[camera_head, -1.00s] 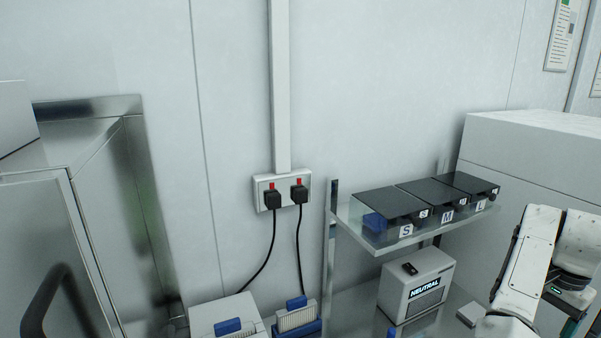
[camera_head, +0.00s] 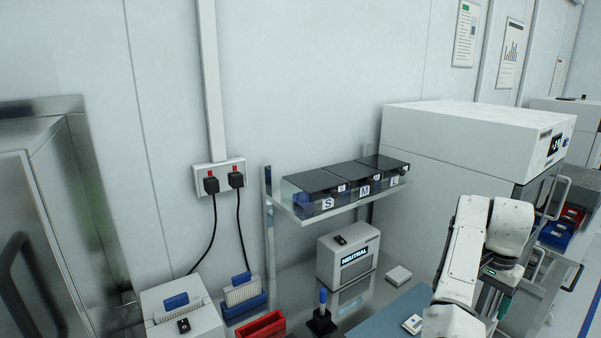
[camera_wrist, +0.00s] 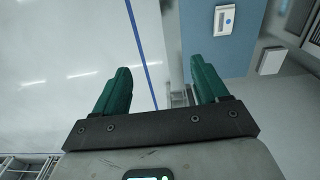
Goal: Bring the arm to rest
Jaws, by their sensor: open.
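My arm (camera_head: 470,255) shows at the lower right of the head view, white and bent, in front of the large white machine. My gripper (camera_wrist: 160,85) shows in the wrist view with two green fingers spread wide apart. Nothing is between the fingers. Beyond them lie the pale floor with a blue line and the edge of a blue mat (camera_wrist: 222,55). The fingertips are not clear in the head view.
A shelf (camera_head: 335,205) holds dark-lidded bins marked S, M and L. Below it stand a white box labelled NEUTRAL (camera_head: 335,265), a red tray (camera_head: 262,326) and a blue mat (camera_head: 375,325). A large white machine (camera_head: 465,140) stands behind my arm.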

